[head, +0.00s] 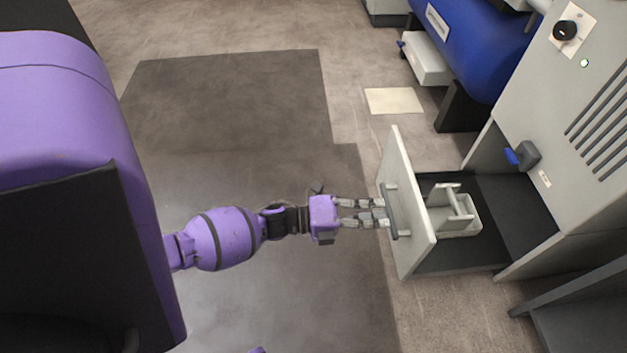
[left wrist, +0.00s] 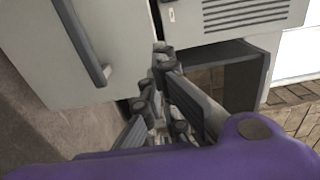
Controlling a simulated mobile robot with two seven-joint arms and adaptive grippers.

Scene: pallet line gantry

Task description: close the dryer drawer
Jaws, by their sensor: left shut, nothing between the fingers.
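The dryer drawer is pulled out; its pale grey front panel (head: 407,190) faces left in the head view, with a dark bar handle (head: 389,200) on it. The panel (left wrist: 95,20) and handle (left wrist: 78,40) also show in the left wrist view. The dryer cabinet (head: 585,140) stands to the right. My left gripper (head: 381,213) is shut and empty, its fingertips close to the handle and panel. I cannot tell whether they touch. In the left wrist view the gripper (left wrist: 152,78) is beside the handle. My right gripper is not in view.
A pale grey insert with a crossbar (head: 455,213) sits in the drawer. A blue tank (head: 480,45) stands behind at the top, and a dark grey unit (head: 585,315) at lower right. The floor around my left arm is clear.

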